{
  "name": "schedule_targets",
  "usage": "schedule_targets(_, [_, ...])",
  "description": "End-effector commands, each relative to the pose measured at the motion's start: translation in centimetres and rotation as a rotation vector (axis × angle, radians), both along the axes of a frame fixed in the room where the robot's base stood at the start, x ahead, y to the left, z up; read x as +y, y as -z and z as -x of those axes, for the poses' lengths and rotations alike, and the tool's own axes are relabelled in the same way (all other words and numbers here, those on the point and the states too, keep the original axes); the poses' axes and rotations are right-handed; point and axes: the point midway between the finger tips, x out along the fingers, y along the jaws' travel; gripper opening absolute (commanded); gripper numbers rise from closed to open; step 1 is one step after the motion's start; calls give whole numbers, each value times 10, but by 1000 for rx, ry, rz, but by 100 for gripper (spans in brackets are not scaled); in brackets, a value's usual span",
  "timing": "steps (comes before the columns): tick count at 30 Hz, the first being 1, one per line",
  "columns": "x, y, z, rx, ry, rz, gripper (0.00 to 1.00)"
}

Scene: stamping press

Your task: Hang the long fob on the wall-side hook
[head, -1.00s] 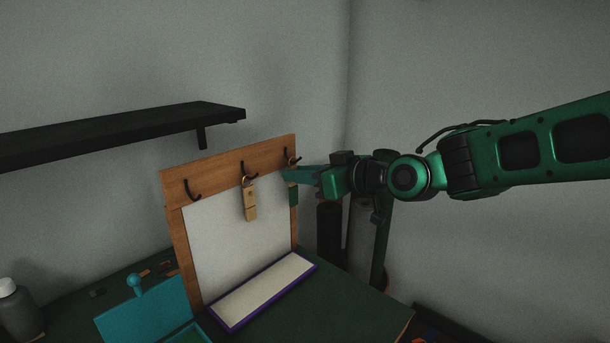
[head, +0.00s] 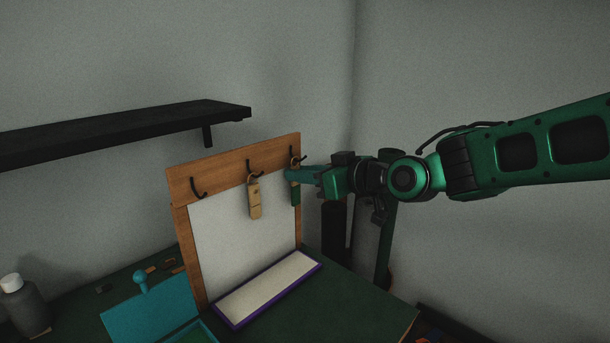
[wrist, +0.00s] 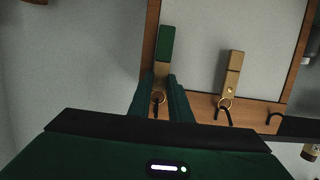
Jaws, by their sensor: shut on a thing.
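My gripper (head: 289,174) is shut on a long fob with a tan upper part and a green lower end (head: 296,194). The fob hangs down at the right edge of the key board, and the wrist view also shows its green end (wrist: 165,43). Its ring (wrist: 158,97) is at the right-hand hook (head: 294,158), the one nearest the room corner. I cannot tell whether the ring is around that hook or only in front of it. My fingers flank the fob's tan part in the wrist view.
A shorter tan fob (head: 255,199) hangs on the middle hook (head: 250,166). The left hook (head: 196,188) is empty. The wooden board (head: 181,230) stands behind a purple-rimmed tray (head: 236,325). A black shelf (head: 120,123) is at upper left. A teal box (head: 150,308) and bottle (head: 25,305) are at lower left.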

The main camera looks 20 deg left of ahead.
Motion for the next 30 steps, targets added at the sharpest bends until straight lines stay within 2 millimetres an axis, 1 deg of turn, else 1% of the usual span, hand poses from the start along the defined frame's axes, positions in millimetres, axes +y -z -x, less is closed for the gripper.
schedule_targets(8, [0,4,0,1,0,1,0])
schedule_targets(9, [0,4,0,1,0,1,20])
schedule_targets(11, [0,4,0,1,0,1,34])
schedule_targets(12, [0,4,0,1,0,1,39])
schedule_targets(30, [0,4,0,0,0,0,39])
